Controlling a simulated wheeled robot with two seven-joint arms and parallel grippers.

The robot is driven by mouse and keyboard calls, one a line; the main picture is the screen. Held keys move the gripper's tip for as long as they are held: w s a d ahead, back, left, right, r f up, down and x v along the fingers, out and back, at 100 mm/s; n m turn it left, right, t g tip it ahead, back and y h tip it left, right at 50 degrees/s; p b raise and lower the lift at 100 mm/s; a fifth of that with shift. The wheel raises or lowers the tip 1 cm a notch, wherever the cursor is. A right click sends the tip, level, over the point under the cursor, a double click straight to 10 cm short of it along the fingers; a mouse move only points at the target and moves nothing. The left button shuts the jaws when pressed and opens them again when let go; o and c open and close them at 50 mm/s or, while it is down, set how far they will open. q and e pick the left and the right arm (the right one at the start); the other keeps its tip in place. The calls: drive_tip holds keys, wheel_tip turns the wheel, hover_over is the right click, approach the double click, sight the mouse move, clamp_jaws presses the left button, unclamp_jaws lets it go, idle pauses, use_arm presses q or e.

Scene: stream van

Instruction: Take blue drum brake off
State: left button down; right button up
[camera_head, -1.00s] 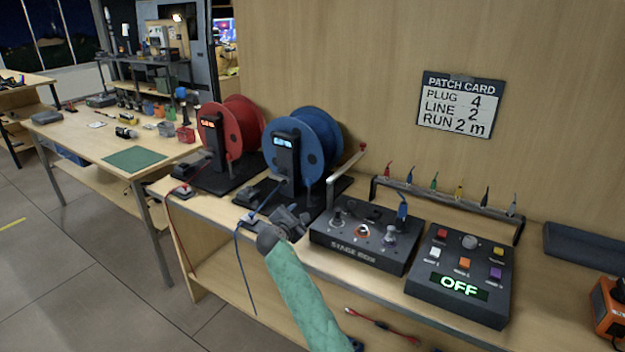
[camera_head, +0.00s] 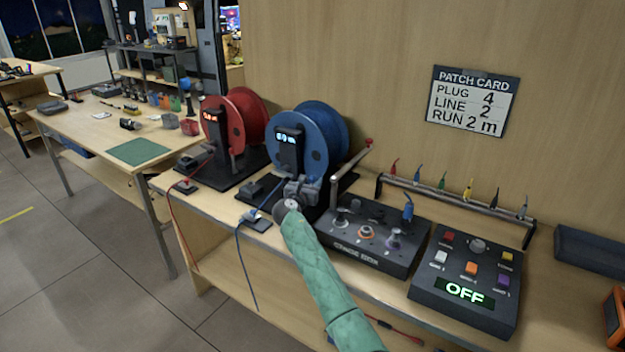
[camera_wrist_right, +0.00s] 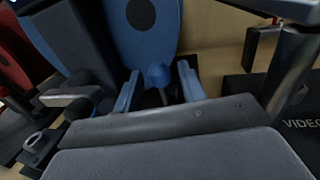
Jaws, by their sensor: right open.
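The blue drum (camera_head: 318,135) stands upright on its dark base on the bench, with a lit display post (camera_head: 289,146) in front. My right gripper (camera_head: 303,184) is low at the front of this drum, right of the post. In the right wrist view my open fingers (camera_wrist_right: 158,84) point at the drum (camera_wrist_right: 150,38). A small blue-topped knob on a thin stem (camera_wrist_right: 158,73) shows between the fingers, apparently not gripped. It may be the brake; in the head view the gripper hides that spot. My left gripper is not in view.
A red drum (camera_head: 238,128) stands to the left. A button panel reading OFF (camera_head: 466,270) and a cable rack (camera_head: 455,206) are further right.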

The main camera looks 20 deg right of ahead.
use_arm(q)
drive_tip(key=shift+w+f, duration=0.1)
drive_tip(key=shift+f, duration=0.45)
use_arm(e)
drive_tip(key=shift+w+d, duration=0.45)
clamp_jaws()
